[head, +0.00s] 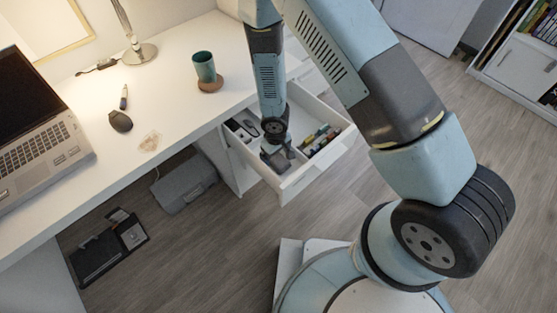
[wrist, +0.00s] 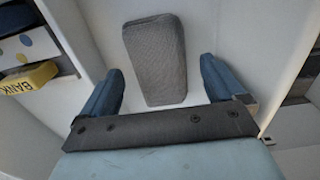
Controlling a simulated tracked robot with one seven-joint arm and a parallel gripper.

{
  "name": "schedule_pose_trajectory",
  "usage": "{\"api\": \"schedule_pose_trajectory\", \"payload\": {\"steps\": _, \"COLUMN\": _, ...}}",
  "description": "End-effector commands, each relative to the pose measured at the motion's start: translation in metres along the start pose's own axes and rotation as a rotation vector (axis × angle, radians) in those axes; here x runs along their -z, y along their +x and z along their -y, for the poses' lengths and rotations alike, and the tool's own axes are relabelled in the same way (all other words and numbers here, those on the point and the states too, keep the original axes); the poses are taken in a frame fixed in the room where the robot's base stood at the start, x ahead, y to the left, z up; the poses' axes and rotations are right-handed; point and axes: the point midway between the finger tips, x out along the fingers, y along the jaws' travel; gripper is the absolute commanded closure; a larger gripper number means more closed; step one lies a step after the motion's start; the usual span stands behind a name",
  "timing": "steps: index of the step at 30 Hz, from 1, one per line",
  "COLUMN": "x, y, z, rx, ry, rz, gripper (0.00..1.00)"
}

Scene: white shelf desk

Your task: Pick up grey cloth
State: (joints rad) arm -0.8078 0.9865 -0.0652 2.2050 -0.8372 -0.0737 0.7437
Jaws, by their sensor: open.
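The grey cloth (wrist: 155,58) is a folded, textured, rounded rectangle lying flat on the white drawer bottom in the wrist view. My gripper (wrist: 160,75) is open, with one blue finger on each side of the cloth and clear gaps between. I cannot tell how far above the drawer bottom the fingertips are. In the head view my gripper (head: 277,156) reaches down into the open white drawer (head: 312,176). The arm and gripper partly hide the drawer's contents there, and I cannot make out the cloth clearly.
Drawer walls stand on both sides of my gripper. A yellow item marked BANK (wrist: 28,78) lies in the left compartment in the wrist view. In the head view, a green cup (head: 204,66) on a brown coaster, a laptop (head: 40,128) and a mouse (head: 120,121) are on the desk.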

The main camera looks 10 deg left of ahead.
Motion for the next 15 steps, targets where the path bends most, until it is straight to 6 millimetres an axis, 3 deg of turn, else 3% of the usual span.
{"api": "schedule_pose_trajectory", "payload": {"steps": 8, "x": -0.0001, "y": 0.0016, "z": -0.0001, "rx": 0.000, "ry": 0.000, "rz": 0.000, "gripper": 0.04}}
{"api": "schedule_pose_trajectory", "payload": {"steps": 15, "x": -0.0002, "y": 0.0015, "z": -0.0001, "rx": 0.000, "ry": 0.000, "rz": 0.000, "gripper": 0.27}}
